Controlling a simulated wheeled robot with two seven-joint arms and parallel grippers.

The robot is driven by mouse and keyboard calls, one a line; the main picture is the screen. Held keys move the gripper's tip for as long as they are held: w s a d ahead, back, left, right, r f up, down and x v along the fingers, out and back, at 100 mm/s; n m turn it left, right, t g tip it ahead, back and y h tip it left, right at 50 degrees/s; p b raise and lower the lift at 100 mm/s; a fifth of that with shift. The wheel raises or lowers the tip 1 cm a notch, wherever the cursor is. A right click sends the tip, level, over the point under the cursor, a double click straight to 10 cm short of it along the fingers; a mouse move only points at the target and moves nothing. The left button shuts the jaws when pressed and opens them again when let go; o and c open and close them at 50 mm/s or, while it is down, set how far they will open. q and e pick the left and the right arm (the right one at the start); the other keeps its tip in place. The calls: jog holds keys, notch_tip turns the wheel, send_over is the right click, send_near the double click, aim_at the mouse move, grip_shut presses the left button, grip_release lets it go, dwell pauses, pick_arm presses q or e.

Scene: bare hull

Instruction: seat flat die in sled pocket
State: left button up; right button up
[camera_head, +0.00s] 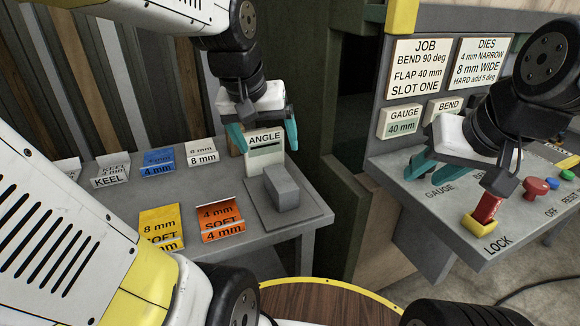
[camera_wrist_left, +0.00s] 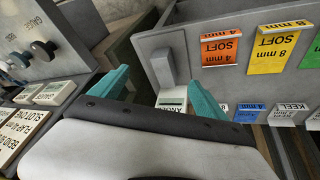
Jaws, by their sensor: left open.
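My left gripper (camera_head: 264,136) is open, its teal fingers on either side of the white block marked ANGLE (camera_head: 265,161). In the left wrist view the block (camera_wrist_left: 172,97) shows between the fingers (camera_wrist_left: 155,95); whether they touch it I cannot tell. A grey upright block on a flat grey plate (camera_head: 262,217) stands in front of it on the grey bench. No piece in view is marked as the flat die, and I cannot make out a sled pocket. My right gripper (camera_head: 466,172) is open and empty over the control console.
Folded cards stand on the bench: orange (camera_head: 222,218), yellow (camera_head: 160,225), blue (camera_head: 158,162) and white (camera_head: 202,151). The console (camera_head: 430,200) carries a red lever in a yellow base (camera_head: 481,218) and a red button (camera_head: 535,187). A round wooden top (camera_head: 330,303) is in front.

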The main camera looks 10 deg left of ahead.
pick_arm(q)
jog(key=w+f+n+g, duration=0.2)
jog(key=w+f, duration=0.3)
jog(key=w, duration=0.4)
jog(key=n+g+y, duration=0.1)
jog(key=n+g, duration=0.1)
jog(key=n, duration=0.2)
send_over(280, 177)
jog(key=f, duration=1.1)
jog(key=shift+s+d, duration=0.25)
jog(key=shift+s, duration=0.05)
jog(key=f, duration=0.7)
jog(key=shift+w+a+f, duration=0.25)
jog(key=shift+w+f, duration=0.05)
jog(key=shift+f, duration=0.05)
grip_shut()
